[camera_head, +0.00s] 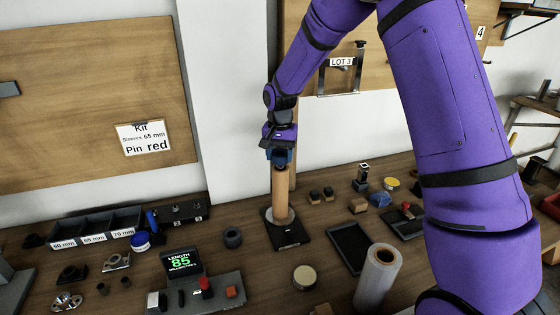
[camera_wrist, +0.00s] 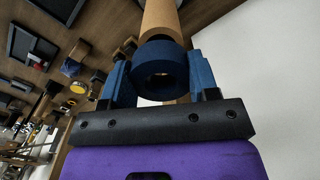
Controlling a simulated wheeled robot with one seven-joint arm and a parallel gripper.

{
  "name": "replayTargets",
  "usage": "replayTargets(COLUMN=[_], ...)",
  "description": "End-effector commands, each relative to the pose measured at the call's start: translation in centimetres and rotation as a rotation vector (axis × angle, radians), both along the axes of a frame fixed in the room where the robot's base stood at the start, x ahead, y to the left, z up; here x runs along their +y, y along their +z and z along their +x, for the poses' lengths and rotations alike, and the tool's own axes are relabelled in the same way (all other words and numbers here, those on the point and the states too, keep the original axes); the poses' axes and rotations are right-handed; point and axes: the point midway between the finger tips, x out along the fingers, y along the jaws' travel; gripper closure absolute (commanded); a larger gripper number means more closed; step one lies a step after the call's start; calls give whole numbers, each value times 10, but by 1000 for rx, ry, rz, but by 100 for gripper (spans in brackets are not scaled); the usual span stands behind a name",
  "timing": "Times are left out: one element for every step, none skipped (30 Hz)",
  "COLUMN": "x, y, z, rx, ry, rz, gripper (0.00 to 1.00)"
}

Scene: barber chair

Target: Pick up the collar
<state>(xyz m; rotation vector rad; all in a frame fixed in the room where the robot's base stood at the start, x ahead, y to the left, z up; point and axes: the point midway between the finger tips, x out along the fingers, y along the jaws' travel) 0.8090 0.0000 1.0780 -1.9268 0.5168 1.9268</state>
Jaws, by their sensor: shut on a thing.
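The collar is a dark blue ring (camera_wrist: 160,62) between the two blue fingers of my gripper (camera_wrist: 160,75) in the wrist view. My gripper is shut on it. In the head view my gripper (camera_head: 281,157) is at the top of an upright wooden post (camera_head: 281,193), and the collar is mostly hidden there by the fingers. The post also shows behind the ring in the wrist view (camera_wrist: 162,20). I cannot tell whether the ring is around the post or just above it. The post stands on a black base plate (camera_head: 288,236).
Another dark ring (camera_head: 233,237) lies on the bench left of the post. A display reading 85 (camera_head: 181,263), a labelled bin tray (camera_head: 95,228), a black tray (camera_head: 349,248) and a pale roll (camera_head: 378,276) stand around. A wall panel (camera_head: 85,90) is behind.

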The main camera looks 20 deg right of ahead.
Motion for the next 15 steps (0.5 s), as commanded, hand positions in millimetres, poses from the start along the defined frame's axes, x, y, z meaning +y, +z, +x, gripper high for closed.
replayTargets(x=[0, 0, 0, 0, 0, 0, 0, 0, 0, 0, 0, 0, 0, 0, 0], y=[9, 10, 10, 10, 11, 11, 12, 12, 13, 14, 14, 15, 16, 16, 17], z=[1, -4, -12, -18, -23, -31, -36, -43, -51, -57, -64, -73, -80, -86, -95], rx=[-4, -1, 0, 0, 0, 1, 0, 0, 0, 1, 0, 0, 0, 0, 0], ry=[0, 0, 0, 0, 0, 0, 0, 0, 0, 0, 1, 1, 1, 1, 1], rz=[0, 0, 0, 0, 0, 0, 0, 0, 0, 1, 0, 0, 0, 0, 0], gripper=[68, 68, 68, 68, 68, 68, 68, 68, 68, 68, 68, 68, 68, 68, 68])
